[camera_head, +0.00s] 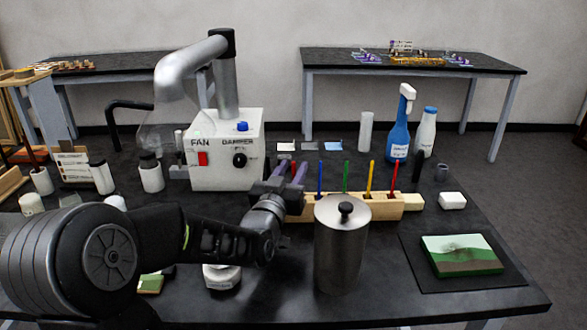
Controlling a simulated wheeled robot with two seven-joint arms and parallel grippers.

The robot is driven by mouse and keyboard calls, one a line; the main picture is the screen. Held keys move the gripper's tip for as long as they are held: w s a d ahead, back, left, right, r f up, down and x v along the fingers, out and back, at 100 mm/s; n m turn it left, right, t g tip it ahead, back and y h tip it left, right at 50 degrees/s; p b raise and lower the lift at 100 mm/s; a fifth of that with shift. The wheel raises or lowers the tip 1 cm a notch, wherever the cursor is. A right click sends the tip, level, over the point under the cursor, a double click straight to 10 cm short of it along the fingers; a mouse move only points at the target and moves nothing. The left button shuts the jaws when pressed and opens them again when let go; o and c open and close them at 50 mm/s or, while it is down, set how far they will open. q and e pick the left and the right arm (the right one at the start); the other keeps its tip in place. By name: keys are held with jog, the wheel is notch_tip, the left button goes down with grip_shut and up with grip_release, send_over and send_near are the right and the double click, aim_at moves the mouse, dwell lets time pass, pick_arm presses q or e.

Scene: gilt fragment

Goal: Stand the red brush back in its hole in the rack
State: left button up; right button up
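The wooden rack (383,209) lies across the middle of the black table, partly hidden by a metal canister. The red brush (395,176) stands upright at the rack's right part, its lower end meeting the rack. Blue (320,178), green (346,176) and yellow (371,178) brushes stand in a row to its left. My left gripper (291,172) is at the rack's left end, fingers pointing away with a gap between them. It looks open and empty, well left of the red brush. My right gripper is not in view.
The lidded metal canister (341,245) stands in front of the rack. A white fan box (226,150) with a duct is behind my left gripper. Blue (399,135) and white bottles stand behind the rack. A painted fragment (461,255) lies on a dark mat at right.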

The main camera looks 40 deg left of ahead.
pick_arm(q)
jog(key=v, duration=0.6)
jog(key=shift+s+b, duration=0.3)
jog(key=shift+b, duration=0.05)
jog(key=shift+d, duration=0.1)
dwell(0.4)
